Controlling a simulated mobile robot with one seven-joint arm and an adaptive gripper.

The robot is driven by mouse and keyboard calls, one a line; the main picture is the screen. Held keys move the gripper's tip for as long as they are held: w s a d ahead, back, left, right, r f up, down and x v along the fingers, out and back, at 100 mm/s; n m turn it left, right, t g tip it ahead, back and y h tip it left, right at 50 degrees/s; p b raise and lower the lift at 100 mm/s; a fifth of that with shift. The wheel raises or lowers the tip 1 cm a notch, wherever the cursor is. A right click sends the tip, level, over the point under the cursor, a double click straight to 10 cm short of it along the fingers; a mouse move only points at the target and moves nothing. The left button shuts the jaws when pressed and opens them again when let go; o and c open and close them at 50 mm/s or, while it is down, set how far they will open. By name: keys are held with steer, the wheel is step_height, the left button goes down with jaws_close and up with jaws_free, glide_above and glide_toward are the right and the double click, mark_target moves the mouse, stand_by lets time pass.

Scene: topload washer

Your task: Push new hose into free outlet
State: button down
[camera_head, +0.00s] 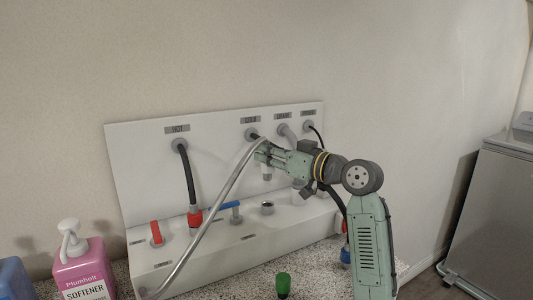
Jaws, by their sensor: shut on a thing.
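A silver-grey hose (207,213) rises from the lower left of the white panel unit and arcs up to my gripper (262,152). My gripper points left and is shut on the hose near its upper end. A pale end fitting (267,174) shows just below the fingers, pointing down. An open grey outlet (267,208) stands on the unit's ledge below the fitting, with a visible gap between them. The fingers partly hide the hose where they grip it.
A black hose (188,175) runs from the HOT port to a red connector (195,217). A red handle (156,232) and a blue handle (227,205) stand on the ledge. A green object (283,285) and pink softener bottle (82,265) are in front. A grey appliance (495,205) stands right.

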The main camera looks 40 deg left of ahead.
mark_target(268, 180)
steer(key=shift+f+b, duration=2)
steer(key=shift+f, duration=0.9)
steer(key=shift+s+f+b, duration=0.1)
steer(key=shift+f+b, duration=0.8)
steer(key=shift+f, duration=0.4)
steer(key=shift+r, duration=0.2)
steer(key=shift+a+r+p, duration=0.1)
steer(key=shift+r+p, duration=0.35)
steer(key=shift+p, duration=0.1)
steer(key=shift+r, duration=0.1)
steer(key=shift+f+b, duration=0.35)
steer(key=shift+f, duration=0.25)
stand_by(0.8)
steer(key=c, duration=1.5)
jaws_free()
